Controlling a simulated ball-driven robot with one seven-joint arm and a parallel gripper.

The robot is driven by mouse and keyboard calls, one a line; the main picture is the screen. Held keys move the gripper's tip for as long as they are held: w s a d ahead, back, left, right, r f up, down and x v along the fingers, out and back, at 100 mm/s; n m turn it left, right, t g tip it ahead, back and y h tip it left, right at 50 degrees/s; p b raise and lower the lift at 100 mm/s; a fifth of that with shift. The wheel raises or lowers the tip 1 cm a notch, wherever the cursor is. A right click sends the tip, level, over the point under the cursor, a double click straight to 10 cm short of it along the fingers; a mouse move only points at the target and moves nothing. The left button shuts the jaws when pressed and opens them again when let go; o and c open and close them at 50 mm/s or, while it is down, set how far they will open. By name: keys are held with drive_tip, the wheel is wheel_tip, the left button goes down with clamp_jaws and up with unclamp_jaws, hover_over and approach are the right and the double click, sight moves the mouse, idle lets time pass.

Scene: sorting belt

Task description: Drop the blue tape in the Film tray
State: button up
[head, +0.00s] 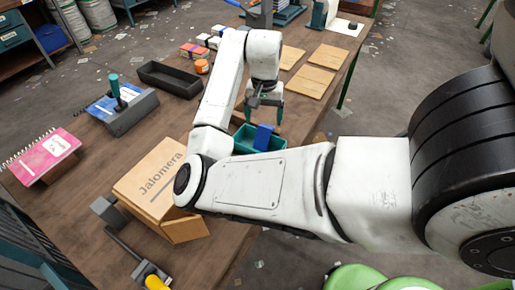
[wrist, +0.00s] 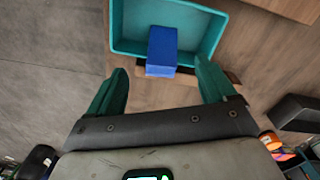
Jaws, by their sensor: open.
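A blue block-shaped thing (head: 263,137), likely the blue tape, is at a teal tray (head: 243,138). In the wrist view the blue thing (wrist: 162,51) overlaps the near wall of the teal tray (wrist: 121,25), tilted and apart from both fingers. I cannot tell whether it rests inside or on the rim. No label naming the Film tray is legible. My gripper (head: 264,108) has teal fingers, spread wide and empty; in the wrist view the gripper (wrist: 165,82) has the blue thing beyond its fingertips. My arm hides part of the tray in the head view.
A cardboard box (head: 152,182) marked Jalomera stands near the front. A dark empty tray (head: 170,80), small boxes (head: 193,50) and an orange round thing (head: 202,66) are at the back left. Flat wooden boards (head: 308,82) lie at the back right. A pink notebook (head: 42,155) is at left.

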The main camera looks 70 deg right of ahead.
wheel_tip(320, 180, up, 10)
drive_tip(key=p, duration=0.1)
drive_tip(key=shift+f, duration=0.15)
idle(0.5)
